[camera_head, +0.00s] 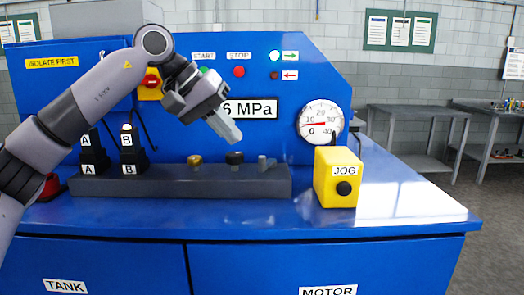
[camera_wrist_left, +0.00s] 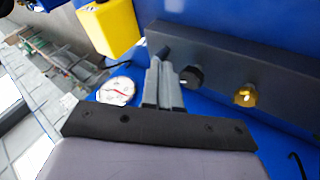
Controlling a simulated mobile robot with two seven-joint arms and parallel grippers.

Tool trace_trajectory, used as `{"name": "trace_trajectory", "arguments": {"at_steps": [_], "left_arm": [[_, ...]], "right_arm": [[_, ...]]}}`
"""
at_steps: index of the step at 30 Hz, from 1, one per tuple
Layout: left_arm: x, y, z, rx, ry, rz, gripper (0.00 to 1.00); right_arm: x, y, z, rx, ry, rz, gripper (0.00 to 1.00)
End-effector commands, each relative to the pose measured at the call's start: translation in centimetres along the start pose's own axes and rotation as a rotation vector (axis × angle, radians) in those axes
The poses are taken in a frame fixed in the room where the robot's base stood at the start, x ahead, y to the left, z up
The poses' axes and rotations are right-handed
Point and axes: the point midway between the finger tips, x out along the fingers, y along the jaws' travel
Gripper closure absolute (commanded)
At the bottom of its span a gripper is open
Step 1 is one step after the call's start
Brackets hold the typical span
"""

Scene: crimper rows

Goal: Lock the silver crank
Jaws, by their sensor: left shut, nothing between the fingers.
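The silver crank (camera_head: 263,162) is a small grey piece at the right end of the dark grey bar (camera_head: 150,186) on the blue bench. In the left wrist view the crank (camera_wrist_left: 164,53) shows just beyond the fingertips, partly hidden by them; its exact angle is hard to tell. My left gripper (camera_head: 236,138) is above the bar, up and to the left of the crank in the head view. Its fingers, also in the left wrist view (camera_wrist_left: 160,62), are shut with nothing between them. I cannot tell any contact with the crank. My right gripper is not in view.
A black knob (camera_head: 234,158) and a gold knob (camera_head: 194,160) stand left of the crank. A yellow JOG box (camera_head: 324,180) stands to its right, below a gauge (camera_head: 320,121). Black connectors (camera_head: 132,145) are at the bar's left. The bench's front strip (camera_head: 250,218) is clear.

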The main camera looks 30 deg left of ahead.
Motion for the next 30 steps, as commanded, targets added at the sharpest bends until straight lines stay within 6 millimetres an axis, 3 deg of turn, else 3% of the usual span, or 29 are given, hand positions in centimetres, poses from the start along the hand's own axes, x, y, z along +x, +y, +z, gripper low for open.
{"name": "trace_trajectory", "arguments": {"at_steps": [3,6,18,23,30], "left_arm": [[-2.1,-1.4,-0.7,0.040,0.040,-0.052,1.00],[-3.0,-1.9,-0.9,0.058,0.053,-0.075,1.00],[-3.2,-2.1,-0.9,0.064,0.057,-0.084,1.00],[-2.0,-2.2,-1.0,0.064,0.055,-0.085,1.00],[2.2,-2.6,-1.2,0.063,0.055,-0.086,1.00]], "right_arm": [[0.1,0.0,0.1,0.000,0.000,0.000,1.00],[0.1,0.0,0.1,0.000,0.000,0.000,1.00],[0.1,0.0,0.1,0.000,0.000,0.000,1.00],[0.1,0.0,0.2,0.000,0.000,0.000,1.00],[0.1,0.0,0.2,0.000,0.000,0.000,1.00]]}}
